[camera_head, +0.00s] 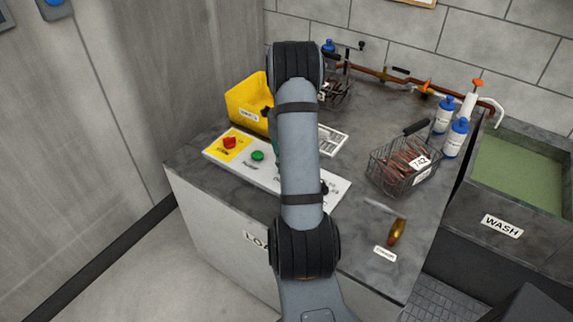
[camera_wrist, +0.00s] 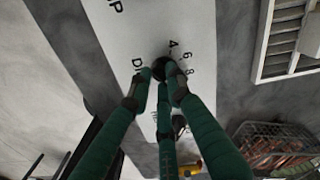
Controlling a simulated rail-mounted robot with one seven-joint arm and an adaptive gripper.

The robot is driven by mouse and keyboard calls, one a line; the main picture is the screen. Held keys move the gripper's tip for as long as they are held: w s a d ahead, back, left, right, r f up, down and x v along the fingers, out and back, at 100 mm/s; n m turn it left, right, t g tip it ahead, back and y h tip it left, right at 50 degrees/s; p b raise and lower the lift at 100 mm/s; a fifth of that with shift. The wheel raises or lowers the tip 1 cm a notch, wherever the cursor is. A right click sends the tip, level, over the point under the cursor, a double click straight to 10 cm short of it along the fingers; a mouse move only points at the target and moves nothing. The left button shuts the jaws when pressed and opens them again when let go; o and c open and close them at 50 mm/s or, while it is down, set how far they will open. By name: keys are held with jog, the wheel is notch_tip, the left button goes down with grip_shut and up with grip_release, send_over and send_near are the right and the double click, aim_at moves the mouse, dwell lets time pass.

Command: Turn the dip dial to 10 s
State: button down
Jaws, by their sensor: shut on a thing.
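The dip dial (camera_wrist: 158,66) is a small black knob on a white panel (camera_wrist: 120,40), partly covered by my fingers in the wrist view. The numbers 4, 6 and 8 show to its right, and part of a "DIP" label shows beside it. Where its pointer stands is hidden. My gripper (camera_wrist: 160,82) has green fingers with dark tips, closed around the dial. In the head view my arm hides the dial and most of the gripper. The panel (camera_head: 226,158) also shows there, with a red button (camera_head: 229,143) on yellow and a green button (camera_head: 258,155).
A second dark knob (camera_wrist: 180,124) sits close to my fingers. A yellow bin (camera_head: 245,105) stands behind the panel. A wire basket of copper pieces (camera_head: 405,165), bottles (camera_head: 453,138) and a wash sink (camera_head: 520,170) are to the right.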

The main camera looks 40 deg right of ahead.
jog(key=c, duration=1.6)
grip_release()
notch_tip(320, 180, up, 12)
jog(key=shift+r, duration=0.1)
notch_tip(320, 180, down, 12)
jog(key=shift+f, duration=0.1)
